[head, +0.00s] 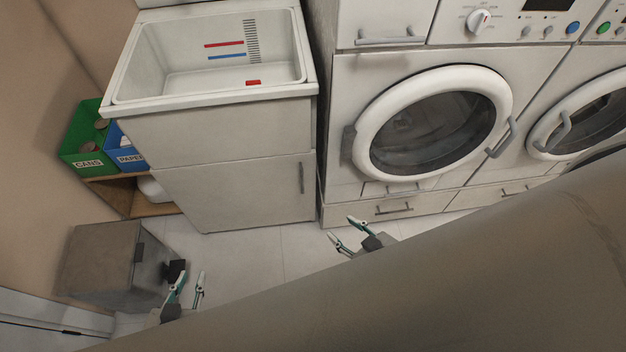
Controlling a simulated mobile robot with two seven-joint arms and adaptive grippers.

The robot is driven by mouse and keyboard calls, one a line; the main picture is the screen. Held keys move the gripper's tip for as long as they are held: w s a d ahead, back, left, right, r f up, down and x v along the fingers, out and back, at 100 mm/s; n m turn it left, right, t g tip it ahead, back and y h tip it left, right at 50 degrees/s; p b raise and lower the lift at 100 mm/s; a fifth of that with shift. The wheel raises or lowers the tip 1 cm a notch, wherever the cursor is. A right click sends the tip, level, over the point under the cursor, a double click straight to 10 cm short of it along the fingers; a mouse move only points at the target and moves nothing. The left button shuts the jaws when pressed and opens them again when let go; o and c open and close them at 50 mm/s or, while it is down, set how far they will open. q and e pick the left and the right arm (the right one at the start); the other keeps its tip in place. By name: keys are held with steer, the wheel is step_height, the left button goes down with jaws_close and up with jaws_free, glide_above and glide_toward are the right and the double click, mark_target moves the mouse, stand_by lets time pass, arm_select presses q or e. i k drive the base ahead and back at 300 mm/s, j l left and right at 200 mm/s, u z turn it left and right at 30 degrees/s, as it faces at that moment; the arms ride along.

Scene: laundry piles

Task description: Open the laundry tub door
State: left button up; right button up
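The laundry tub (306,90) is a white basin on a light cabinet at the upper left of the head view. Its tub door (235,190) is the lower cabinet panel and looks shut, with a slim vertical grey handle (301,177) near its right edge. My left gripper (188,282) is low in the view, below and left of the door, with its fingers apart and nothing between them. My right gripper (343,230) is below and right of the door handle, apart from it, with its fingers spread and empty.
Front-loading washers with a round door (437,117) stand to the right. A green cans bin (84,142) and a blue paper bin (124,150) sit on a wooden shelf (112,196) at left. A grey box (98,262) is near my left gripper. Floor (262,250) before the tub is clear.

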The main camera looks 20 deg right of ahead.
mark_target(264, 190)
steer(key=k+l+z, duration=0.15)
steer(key=l, duration=0.5)
steer(key=l+z, duration=0.2)
steer(key=l, duration=0.4)
